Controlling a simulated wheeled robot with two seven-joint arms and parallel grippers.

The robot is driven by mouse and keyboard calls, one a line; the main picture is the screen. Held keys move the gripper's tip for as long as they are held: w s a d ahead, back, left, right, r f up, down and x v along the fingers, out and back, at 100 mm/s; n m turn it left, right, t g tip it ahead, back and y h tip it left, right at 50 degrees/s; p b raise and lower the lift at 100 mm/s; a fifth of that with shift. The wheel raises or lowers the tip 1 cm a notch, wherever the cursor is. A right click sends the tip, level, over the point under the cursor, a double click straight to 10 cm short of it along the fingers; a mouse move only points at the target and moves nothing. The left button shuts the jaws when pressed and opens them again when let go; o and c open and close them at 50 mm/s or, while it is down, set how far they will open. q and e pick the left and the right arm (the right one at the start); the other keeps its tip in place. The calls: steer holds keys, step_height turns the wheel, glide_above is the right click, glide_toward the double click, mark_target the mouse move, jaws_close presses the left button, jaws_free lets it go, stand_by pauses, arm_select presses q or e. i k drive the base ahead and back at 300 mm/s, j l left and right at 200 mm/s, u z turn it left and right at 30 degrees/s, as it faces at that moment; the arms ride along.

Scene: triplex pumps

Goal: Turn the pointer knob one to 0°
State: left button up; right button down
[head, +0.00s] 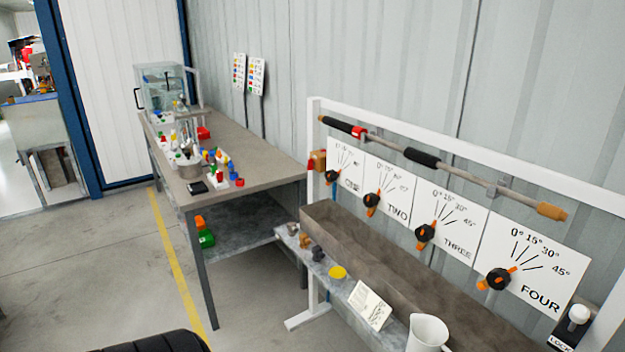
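Pointer knob one (332,177) is a small black knob with orange parts, at the lower left of the white dial plate marked ONE (347,165). That plate is the farthest of the row on the white frame and carries angle marks. The knob is too small for me to tell exactly which mark its pointer meets. Neither my left nor my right gripper is in view, and nothing is touching the knob.
Knobs two (371,200), three (425,233) and four (497,279) follow toward the right. A grey trough (375,250) runs below them, with a white jug (427,334) in front. A cluttered workbench (255,154) stands left; floor before it is clear.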

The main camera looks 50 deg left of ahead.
mark_target(331, 176)
steer(key=u, duration=1.5)
